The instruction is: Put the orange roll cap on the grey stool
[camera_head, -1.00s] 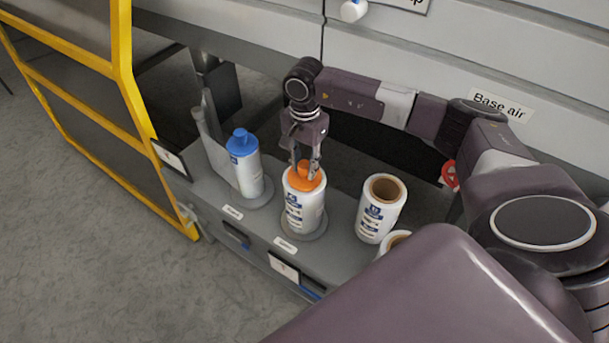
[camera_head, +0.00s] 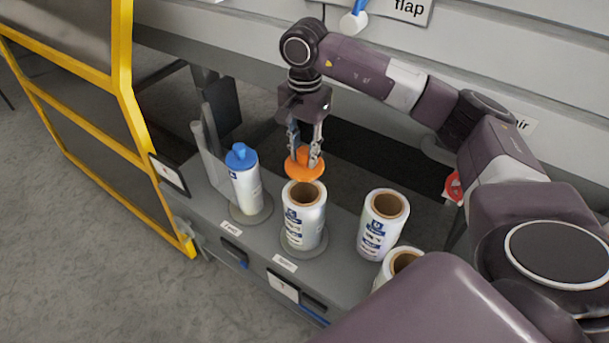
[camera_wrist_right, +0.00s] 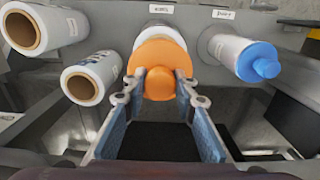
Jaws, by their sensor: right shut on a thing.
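The orange roll cap (camera_head: 304,166) is held between the fingertips of my right gripper (camera_head: 305,150), just above the open core of the middle white roll (camera_head: 304,214). In the right wrist view the cap (camera_wrist_right: 159,58) sits between the two fingers of the gripper (camera_wrist_right: 160,83), with the roll behind it. A small gap shows between cap and roll in the head view. The grey stool is not in view. My left gripper is not in view.
A white roll with a blue cap (camera_head: 243,180) stands to the left. An uncapped white roll (camera_head: 377,226) stands to the right, with another (camera_head: 399,263) partly hidden by my arm. The yellow frame (camera_head: 125,85) is at the left. A panel (camera_head: 490,50) rises behind.

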